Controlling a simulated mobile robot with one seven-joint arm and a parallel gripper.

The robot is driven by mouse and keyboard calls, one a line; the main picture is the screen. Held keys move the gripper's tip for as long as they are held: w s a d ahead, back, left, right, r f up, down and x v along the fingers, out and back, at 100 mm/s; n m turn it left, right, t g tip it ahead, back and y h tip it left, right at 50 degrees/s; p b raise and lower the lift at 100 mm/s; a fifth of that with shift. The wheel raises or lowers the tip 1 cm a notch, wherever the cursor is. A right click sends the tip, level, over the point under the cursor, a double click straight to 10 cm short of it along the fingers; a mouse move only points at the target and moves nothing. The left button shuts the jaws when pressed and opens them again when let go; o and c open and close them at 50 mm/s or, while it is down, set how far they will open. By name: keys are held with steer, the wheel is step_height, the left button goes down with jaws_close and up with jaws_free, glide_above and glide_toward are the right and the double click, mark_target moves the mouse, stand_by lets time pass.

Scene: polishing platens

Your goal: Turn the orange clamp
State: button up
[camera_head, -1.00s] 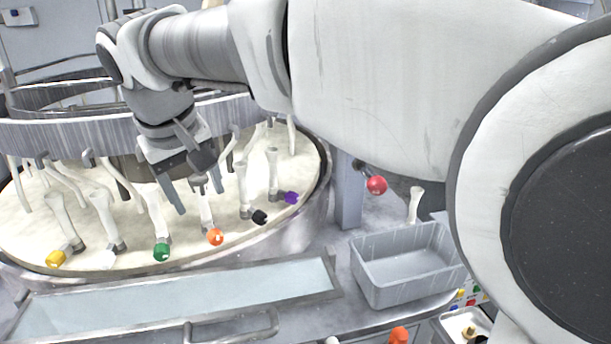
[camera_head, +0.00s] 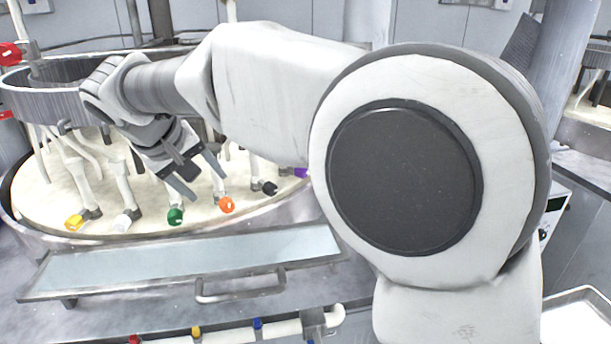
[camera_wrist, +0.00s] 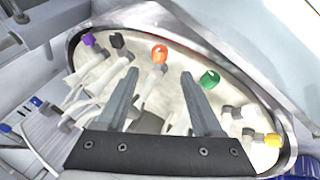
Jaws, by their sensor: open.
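The orange clamp (camera_head: 227,204) is a small orange knob at the lower end of a bone-shaped white piece near the front rim of the round platen (camera_head: 60,205). In the wrist view the orange clamp (camera_wrist: 160,53) shows between and just beyond my two fingertips, apart from them. My gripper (camera_head: 204,184) is open and empty, above the platen and up-left of the orange clamp in the head view. My gripper (camera_wrist: 160,76) also shows open in the wrist view, its fingers partly hiding the white pieces.
Beside the orange clamp are a green clamp (camera_head: 176,216) and a black clamp (camera_head: 269,188). White (camera_head: 122,222), yellow (camera_head: 74,222) and purple (camera_head: 301,172) ones stand further along the rim. A shallow trough (camera_head: 180,263) with a handle (camera_head: 240,289) lies in front. My arm hides the right side.

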mark_target(230, 200)
steer(key=x, duration=0.9)
steer(key=shift+w+d+f, duration=0.15)
steer(key=shift+w, duration=0.1)
steer(key=shift+y+p, duration=0.3)
steer(key=g+y+p, duration=0.1)
steer(key=m+g+y+p, duration=0.1)
steer(key=p, duration=0.1)
steer(key=shift+w+d+y, duration=0.1)
steer(key=shift+d+y, duration=0.2)
steer(key=shift+y, duration=0.1)
steer(key=shift+w+d+m+g+y+p, duration=0.15)
steer(key=shift+m+g+y+p, duration=0.1)
steer(key=shift+g+y+p, duration=0.6)
steer(key=shift+w+d+m+g+y+p, duration=0.15)
steer(key=shift+m+g+y+p, duration=0.1)
steer(key=shift+g+y+p, duration=0.55)
steer(key=s+d+v, duration=0.1)
steer(key=v, duration=1.6)
steer(key=s+d+f+m+t+h+b, duration=0.1)
steer(key=s+d+f+t+h, duration=0.2)
steer(key=s+d+f, duration=0.3)
steer(key=shift+s+d+h+b, duration=0.3)
steer(key=shift+s+h, duration=0.15)
steer(key=shift+h, duration=0.1)
